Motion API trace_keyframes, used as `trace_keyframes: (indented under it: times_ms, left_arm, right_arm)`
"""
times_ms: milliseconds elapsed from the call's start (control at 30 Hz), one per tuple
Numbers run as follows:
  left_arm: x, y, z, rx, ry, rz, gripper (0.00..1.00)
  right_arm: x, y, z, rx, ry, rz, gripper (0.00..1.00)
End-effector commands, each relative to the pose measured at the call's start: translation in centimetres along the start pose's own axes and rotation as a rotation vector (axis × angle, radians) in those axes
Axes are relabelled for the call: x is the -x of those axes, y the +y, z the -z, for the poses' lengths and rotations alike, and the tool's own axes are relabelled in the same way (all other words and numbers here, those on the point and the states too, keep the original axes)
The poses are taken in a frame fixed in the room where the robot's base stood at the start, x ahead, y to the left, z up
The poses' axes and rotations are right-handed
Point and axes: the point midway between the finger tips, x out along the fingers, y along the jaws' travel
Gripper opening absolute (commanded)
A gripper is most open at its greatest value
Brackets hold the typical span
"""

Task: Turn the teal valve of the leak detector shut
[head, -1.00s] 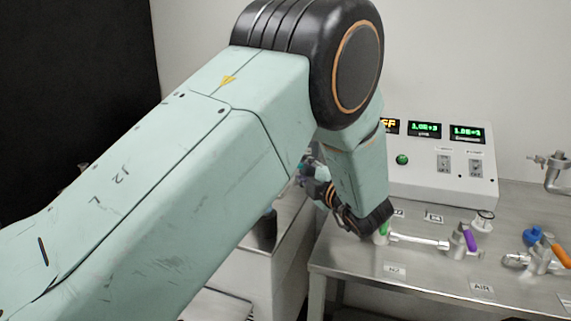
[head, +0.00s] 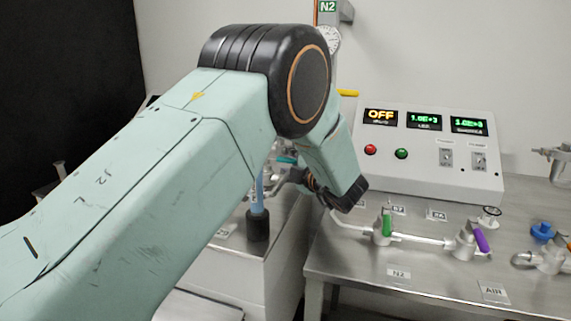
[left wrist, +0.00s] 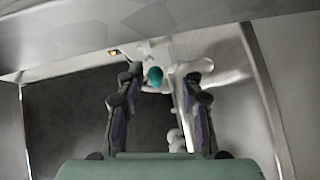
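The teal valve handle (head: 287,159) shows in the head view just beyond my left gripper, partly hidden by my arm. In the left wrist view the teal handle (left wrist: 155,76) lies between the fingertips, toward the left finger, with pale metal fittings around it. My left gripper (head: 283,179) is open in the left wrist view (left wrist: 163,78), with its two fingers well apart and nothing held. I cannot tell whether a finger touches the fittings. My right gripper is in neither view.
The steel bench (head: 350,262) on the right carries a green-handled valve (head: 387,222), a purple-handled valve (head: 481,238) and a blue knob (head: 542,232). A control box (head: 425,165) with lit displays stands behind. A blue tube (head: 257,192) rises beside my arm.

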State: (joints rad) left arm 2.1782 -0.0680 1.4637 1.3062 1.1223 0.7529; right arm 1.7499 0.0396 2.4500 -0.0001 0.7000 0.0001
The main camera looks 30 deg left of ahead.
Motion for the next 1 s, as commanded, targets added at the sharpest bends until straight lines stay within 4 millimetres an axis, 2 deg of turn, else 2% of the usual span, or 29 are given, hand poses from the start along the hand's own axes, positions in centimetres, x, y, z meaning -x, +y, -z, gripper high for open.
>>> trace_keyframes:
  times_ms: [200,467,867,1000]
  left_arm:
    - [-1.7,0.1,0.1,0.001,0.002,-0.001,0.36]
    - [-2.0,0.1,0.1,0.0,0.002,-0.001,0.36]
    - [-1.9,0.2,0.1,0.001,0.002,-0.002,0.02]
    - [-1.9,0.2,0.1,0.001,0.002,-0.002,0.0]
  right_arm:
    - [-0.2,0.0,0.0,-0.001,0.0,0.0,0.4]
    - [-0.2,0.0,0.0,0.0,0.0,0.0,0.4]
    - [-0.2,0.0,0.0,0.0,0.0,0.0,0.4]
    - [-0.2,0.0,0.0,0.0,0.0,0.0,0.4]
